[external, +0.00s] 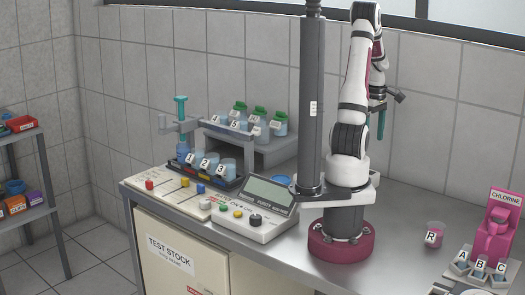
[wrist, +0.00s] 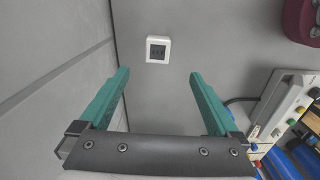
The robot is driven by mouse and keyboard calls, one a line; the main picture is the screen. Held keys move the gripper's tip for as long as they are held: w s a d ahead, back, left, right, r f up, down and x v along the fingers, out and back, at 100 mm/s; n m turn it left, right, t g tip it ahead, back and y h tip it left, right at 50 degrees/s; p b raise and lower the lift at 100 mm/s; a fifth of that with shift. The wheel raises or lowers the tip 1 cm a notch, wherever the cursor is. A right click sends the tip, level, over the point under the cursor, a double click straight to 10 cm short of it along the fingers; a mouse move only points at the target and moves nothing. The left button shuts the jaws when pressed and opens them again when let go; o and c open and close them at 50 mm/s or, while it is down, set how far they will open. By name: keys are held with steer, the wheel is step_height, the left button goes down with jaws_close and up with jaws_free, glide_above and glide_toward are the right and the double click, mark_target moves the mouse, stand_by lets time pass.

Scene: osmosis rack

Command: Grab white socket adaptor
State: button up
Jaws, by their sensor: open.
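In the wrist view a small white square piece (wrist: 158,49) with a dark centre lies on the grey bench top (wrist: 215,45), close to the wall. It may be the white socket adaptor; I cannot tell for sure. My gripper (wrist: 158,75) is open, with two teal fingers wide apart and nothing between them. The white piece shows just beyond the fingertips, roughly centred between them. In the external view my gripper (external: 381,124) hangs behind my arm near the wall, pointing down. I cannot make out the white piece there.
A control console with a screen (external: 264,205) stands left of my base, and its edge shows at right in the wrist view (wrist: 290,105). A rack with labelled beakers (external: 208,168) and green-capped bottles (external: 258,118) is further left. A pink chlorine unit (external: 495,225) is at right.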

mark_target(370, 173)
steer(key=f, duration=1.3)
steer(key=shift+w+d, duration=0.15)
steer(key=shift+w, duration=0.05)
steer(key=c, duration=1.5)
steer(key=shift+r, duration=0.15)
